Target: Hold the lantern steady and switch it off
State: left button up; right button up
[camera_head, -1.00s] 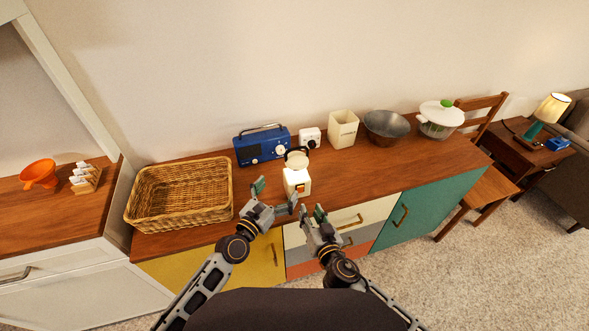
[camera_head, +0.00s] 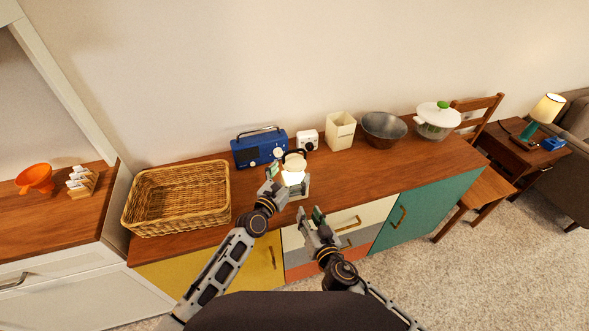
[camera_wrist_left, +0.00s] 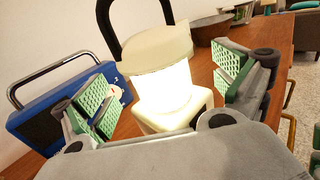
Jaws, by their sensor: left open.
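The cream lantern (camera_head: 294,178) stands upright on the wooden cabinet top, in front of the blue radio, its globe glowing brightly. The left wrist view shows its lit globe (camera_wrist_left: 163,88), cream cap and dark handle. My left gripper (camera_head: 287,181) is open around the lantern, one finger on each side. In the wrist view, its green pads (camera_wrist_left: 168,95) show gaps to the globe; contact lower down cannot be told. The lantern's switch is hidden by my left gripper. My right gripper (camera_head: 311,217) is open and empty, lower, near the cabinet's front edge.
A wicker basket (camera_head: 180,199) stands left of the lantern. The blue radio (camera_head: 259,148), white timer (camera_head: 307,140), cream canister (camera_head: 340,131), metal bowl (camera_head: 384,128) and lidded pot (camera_head: 437,119) line the back. The cabinet top right of the lantern is clear.

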pick_arm(q)
jog(key=shift+x, duration=1.3)
jog(key=c, duration=1.4)
jog(key=shift+c, duration=0.2)
